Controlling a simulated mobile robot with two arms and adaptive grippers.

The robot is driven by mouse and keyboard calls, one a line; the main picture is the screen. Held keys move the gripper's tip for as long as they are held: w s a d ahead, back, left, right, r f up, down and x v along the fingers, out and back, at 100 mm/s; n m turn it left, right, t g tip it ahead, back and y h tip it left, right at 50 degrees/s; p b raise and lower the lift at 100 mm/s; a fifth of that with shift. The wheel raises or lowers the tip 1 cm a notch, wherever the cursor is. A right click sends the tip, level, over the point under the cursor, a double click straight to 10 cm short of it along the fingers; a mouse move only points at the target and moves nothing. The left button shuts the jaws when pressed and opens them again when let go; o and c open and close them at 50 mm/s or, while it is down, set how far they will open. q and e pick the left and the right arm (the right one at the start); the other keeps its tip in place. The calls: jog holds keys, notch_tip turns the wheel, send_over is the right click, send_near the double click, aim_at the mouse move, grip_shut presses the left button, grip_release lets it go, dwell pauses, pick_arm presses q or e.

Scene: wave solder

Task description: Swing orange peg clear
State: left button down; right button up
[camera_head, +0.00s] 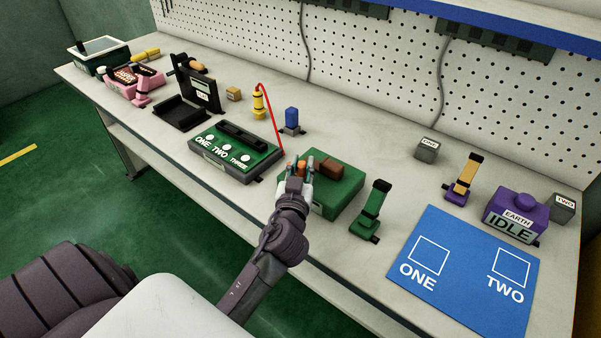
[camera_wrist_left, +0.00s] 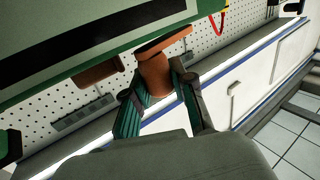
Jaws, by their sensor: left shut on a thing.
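My left gripper (camera_head: 299,174) is at the left front corner of a green box (camera_head: 343,188) on the bench. Its fingers, also in the left wrist view (camera_wrist_left: 160,98), are shut on the orange peg (camera_wrist_left: 155,75). The peg has a wider flat orange top close beside the green box (camera_wrist_left: 70,45); I cannot tell whether they touch. In the head view only a little of the orange peg (camera_head: 301,167) shows between the fingers. My right gripper is not in view.
A brown block (camera_head: 331,168) sits on the green box. A green clamp-like stand (camera_head: 373,208) and a blue mat (camera_head: 463,270) lie to the right. A ONE-TWO-THREE panel (camera_head: 233,152) and a red wire (camera_head: 272,112) are to the left. A pegboard stands behind.

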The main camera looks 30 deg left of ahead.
aim_at(303, 162)
pick_arm(q)
jog(key=shift+w+n+g+y+b, duration=0.1)
jog(key=shift+n+g+y+b, duration=0.55)
jog(key=shift+y+b, duration=0.35)
jog(key=c, duration=0.9)
grip_release()
jog(key=shift+c, duration=0.2)
notch_tip(303, 162, up, 10)
jog(key=shift+r, duration=0.1)
